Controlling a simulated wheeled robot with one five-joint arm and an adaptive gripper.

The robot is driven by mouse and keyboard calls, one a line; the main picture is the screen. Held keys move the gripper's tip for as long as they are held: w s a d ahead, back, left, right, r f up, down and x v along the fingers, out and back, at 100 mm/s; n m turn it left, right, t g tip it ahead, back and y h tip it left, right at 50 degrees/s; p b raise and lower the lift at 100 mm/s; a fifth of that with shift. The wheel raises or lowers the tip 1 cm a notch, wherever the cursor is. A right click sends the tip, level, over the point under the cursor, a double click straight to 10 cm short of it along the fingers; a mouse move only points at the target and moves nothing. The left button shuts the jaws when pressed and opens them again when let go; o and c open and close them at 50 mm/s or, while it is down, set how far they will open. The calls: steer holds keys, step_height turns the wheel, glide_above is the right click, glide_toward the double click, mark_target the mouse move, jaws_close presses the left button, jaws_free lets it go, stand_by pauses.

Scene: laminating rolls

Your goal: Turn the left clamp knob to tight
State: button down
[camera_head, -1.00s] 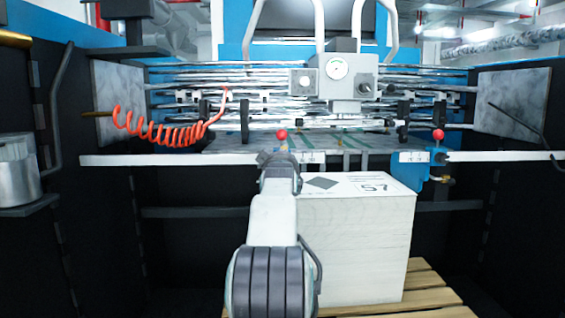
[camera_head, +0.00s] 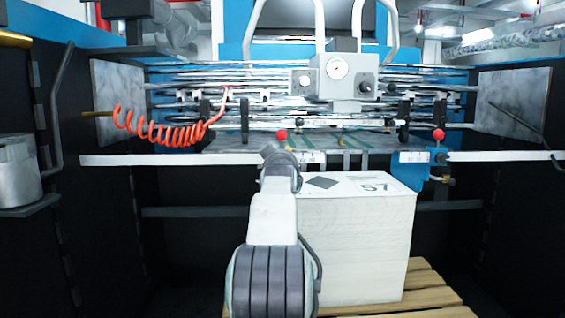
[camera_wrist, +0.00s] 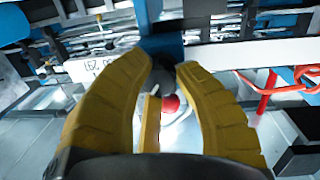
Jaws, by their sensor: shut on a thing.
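The left clamp stands at the bench's front edge, mostly hidden by my arm in the head view. Its red ball (camera_head: 282,134) shows above my wrist, and again between my fingers in the wrist view (camera_wrist: 170,103). In the head view my fingers are hidden behind my own wrist.
A second clamp with a red ball (camera_head: 438,134) and blue bracket (camera_head: 410,172) is at right. A tall paper stack (camera_head: 355,245) stands on a wooden pallet (camera_head: 430,290) close right of my arm. A coiled orange-red hose (camera_head: 160,130) hangs at left.

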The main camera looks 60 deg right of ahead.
steer(key=c, duration=1.4)
jaws_free()
steer(key=shift+r, duration=0.3)
steer(key=o, duration=0.5)
steer(key=shift+f, duration=0.2)
steer(key=shift+a, duration=0.1)
steer(key=v, duration=1.1)
steer(key=shift+s+a, duration=0.2)
steer(key=shift+a, duration=0.15)
